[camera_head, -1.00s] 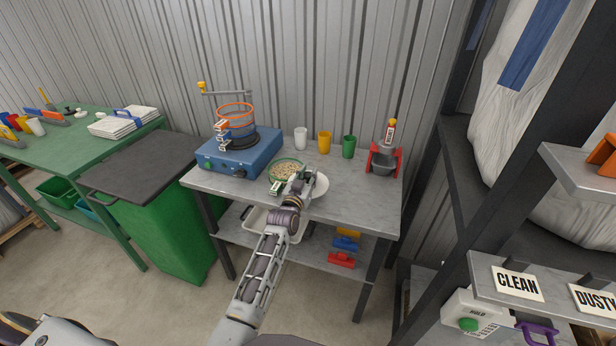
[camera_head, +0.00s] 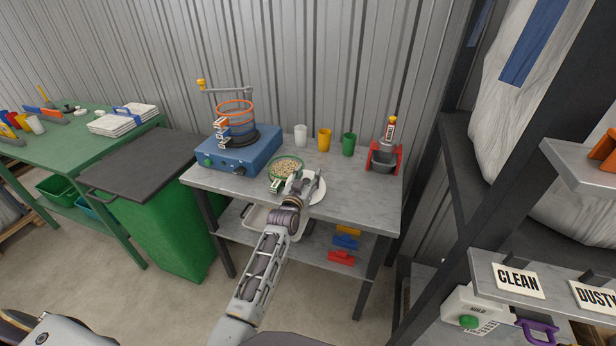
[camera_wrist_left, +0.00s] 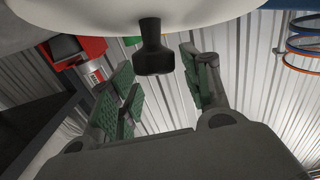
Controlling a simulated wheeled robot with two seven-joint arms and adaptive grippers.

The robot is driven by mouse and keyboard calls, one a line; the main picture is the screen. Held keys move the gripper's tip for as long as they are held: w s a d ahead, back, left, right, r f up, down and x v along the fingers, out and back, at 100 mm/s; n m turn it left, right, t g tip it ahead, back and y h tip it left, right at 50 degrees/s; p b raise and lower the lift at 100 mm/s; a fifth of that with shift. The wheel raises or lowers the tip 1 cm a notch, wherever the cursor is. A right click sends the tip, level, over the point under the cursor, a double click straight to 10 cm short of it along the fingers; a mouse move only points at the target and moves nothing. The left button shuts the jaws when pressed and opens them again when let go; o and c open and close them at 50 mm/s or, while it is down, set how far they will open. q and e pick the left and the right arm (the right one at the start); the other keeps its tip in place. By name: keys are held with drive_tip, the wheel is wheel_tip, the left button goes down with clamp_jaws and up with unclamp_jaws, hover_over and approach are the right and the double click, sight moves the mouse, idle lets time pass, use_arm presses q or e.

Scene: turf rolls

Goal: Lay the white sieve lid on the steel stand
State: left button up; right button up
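The white sieve lid (camera_head: 317,196) lies as a pale disc on the grey tabletop, partly hidden by my left gripper (camera_head: 297,184). In the left wrist view the lid (camera_wrist_left: 215,8) fills the top edge, its dark knob (camera_wrist_left: 153,50) pointing towards the gripper. My right gripper is not in view. I cannot tell for certain which thing is the steel stand.
A green-rimmed sieve of grains (camera_head: 286,167) lies close behind the gripper. A blue machine (camera_head: 238,152) with orange rings stands to the left. The table's front right is clear.

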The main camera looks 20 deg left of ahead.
use_arm(q)
drive_tip(key=shift+r, duration=0.15)
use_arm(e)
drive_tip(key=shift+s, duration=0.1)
use_arm(q)
drive_tip(key=shift+r, duration=0.6)
drive_tip(key=shift+s+f, duration=0.2)
drive_tip(key=shift+s, duration=1.95)
drive_tip(key=s, duration=0.7)
drive_tip(key=shift+s+a, duration=0.2)
drive_tip(key=shift+s, duration=0.15)
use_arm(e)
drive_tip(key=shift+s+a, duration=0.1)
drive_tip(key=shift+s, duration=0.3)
use_arm(q)
drive_tip(key=shift+r, duration=0.1)
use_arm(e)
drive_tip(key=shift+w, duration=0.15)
